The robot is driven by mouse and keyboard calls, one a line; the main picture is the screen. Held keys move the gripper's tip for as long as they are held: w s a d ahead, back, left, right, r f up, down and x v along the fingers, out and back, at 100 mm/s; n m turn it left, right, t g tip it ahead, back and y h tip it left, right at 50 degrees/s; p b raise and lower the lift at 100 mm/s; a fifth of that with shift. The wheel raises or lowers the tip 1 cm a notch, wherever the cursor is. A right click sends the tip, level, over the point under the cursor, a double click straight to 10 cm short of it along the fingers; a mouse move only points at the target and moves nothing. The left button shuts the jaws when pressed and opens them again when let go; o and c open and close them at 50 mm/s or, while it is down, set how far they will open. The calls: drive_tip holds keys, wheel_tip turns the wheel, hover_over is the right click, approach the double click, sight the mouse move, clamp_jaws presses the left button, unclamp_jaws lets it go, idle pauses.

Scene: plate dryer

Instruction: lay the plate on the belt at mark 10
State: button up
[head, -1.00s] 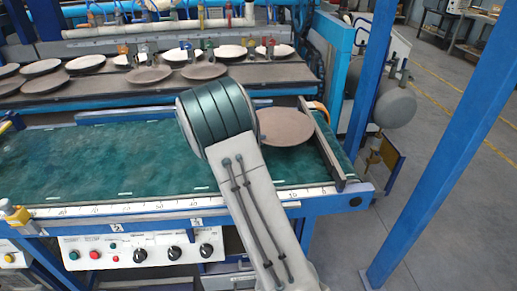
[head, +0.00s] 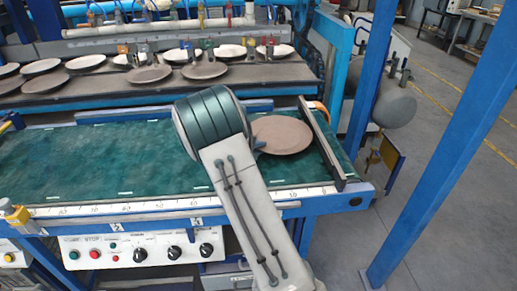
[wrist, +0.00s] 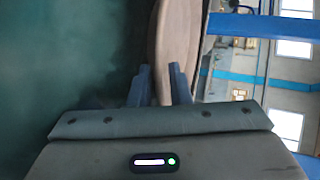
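The plate (head: 285,136) is round and brown, and looks about level over the right end of the green belt (head: 75,165) in the head view. In the wrist view the plate (wrist: 176,40) stands nearly edge-on, its rim between the two blue-grey fingers. My gripper (wrist: 160,82) is shut on this rim. In the head view my arm hides most of the gripper; only a fingertip shows at the plate's left edge. I cannot tell whether the plate touches the belt. A white scale (head: 150,207) runs along the belt's front edge; its small numbers are hard to read.
A dark rail (head: 324,145) bounds the belt on the right, close to the plate. A rack (head: 100,97) with several white and brown plates lies behind the belt. A control panel (head: 140,250) is below the front edge. The belt's left part is clear.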

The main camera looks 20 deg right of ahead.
drive_tip(key=v, duration=1.1)
drive_tip(key=shift+a+r, duration=0.1)
drive_tip(key=shift+s+a+r, duration=0.1)
drive_tip(key=shift+a+r, duration=0.05)
drive_tip(key=shift+a, duration=0.1)
drive_tip(key=shift+a+r+n+t+y, duration=0.15)
drive_tip(key=shift+r+n+t+y, duration=0.1)
drive_tip(key=shift+n+t+y, duration=0.05)
drive_tip(key=a+r+n+t+y, duration=0.5)
drive_tip(key=a+r+n+y, duration=0.2)
drive_tip(key=n+y, duration=0.4)
drive_tip(key=s+a+r+n+g+y, duration=0.1)
drive_tip(key=s+a+r+n+y, duration=0.15)
drive_tip(key=s+n, duration=0.35)
drive_tip(key=s+d+f+n+g+h, duration=0.1)
drive_tip(key=s+n+g, duration=0.3)
drive_tip(key=s, duration=0.8)
drive_tip(key=s+d+f+n+g, duration=0.2)
drive_tip(key=s+d+n+g, duration=0.1)
drive_tip(key=s+n, duration=0.5)
drive_tip(key=s+g, duration=0.1)
drive_tip(key=s, duration=0.2)
drive_tip(key=shift+s+f+n+h, duration=0.35)
drive_tip(key=shift+s+f+n, duration=0.05)
